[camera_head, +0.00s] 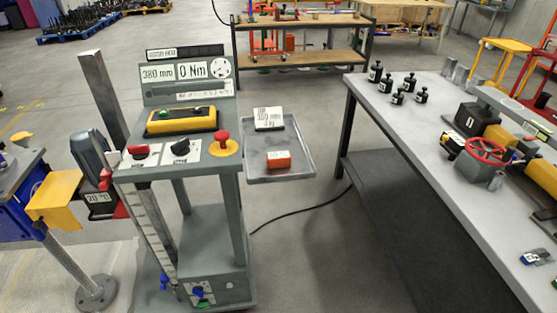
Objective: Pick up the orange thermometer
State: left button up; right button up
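A small orange box-shaped thing (278,160) with a pale mark on its front lies on the grey side tray (292,177) of the test stand. It is the only loose orange item near me that fits the thermometer, but it is too small to read. Neither of my grippers is in view, and nothing is seen touching the orange thing.
A white labelled block (268,118) lies behind it on the tray. The test stand (210,210) has a red knob (222,139) close to the tray. A grey table (440,150) with black weights and a red handwheel (486,150) stands right. Floor between is clear except a cable.

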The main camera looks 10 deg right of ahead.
aim_at(276, 160)
jog(key=i+j, duration=0.1)
jog(key=j, duration=0.35)
jog(key=i+j+z, duration=0.1)
jog(key=j, duration=0.35)
jog(key=i+j, duration=0.15)
jog(key=j, duration=0.3)
